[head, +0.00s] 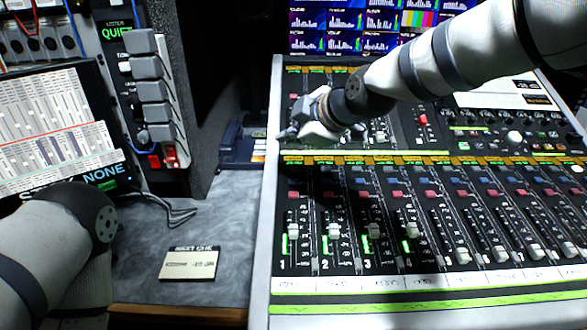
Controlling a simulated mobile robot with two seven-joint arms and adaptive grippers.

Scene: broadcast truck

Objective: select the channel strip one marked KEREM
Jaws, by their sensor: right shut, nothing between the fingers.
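The mixing console (272,230) fills the right half of the head view, with a row of channel strips, faders and coloured buttons. The numbers 1, 2 and 3 can be read on the left strips, with lit green meters. A white label band (420,282) runs below the faders; its handwriting is too small to read, so I cannot tell which strip is marked KEREM. My right gripper (292,132) is shut and empty, over the console's upper left part. Contact with the console cannot be told. My left arm is at the lower left, its gripper out of sight.
A small card (188,263) lies on the grey desk (225,215) left of the console. A tilted screen (50,130) and a panel with grey levers (150,90) stand at the left. Monitors (345,30) are behind the console. Cables lie on the desk.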

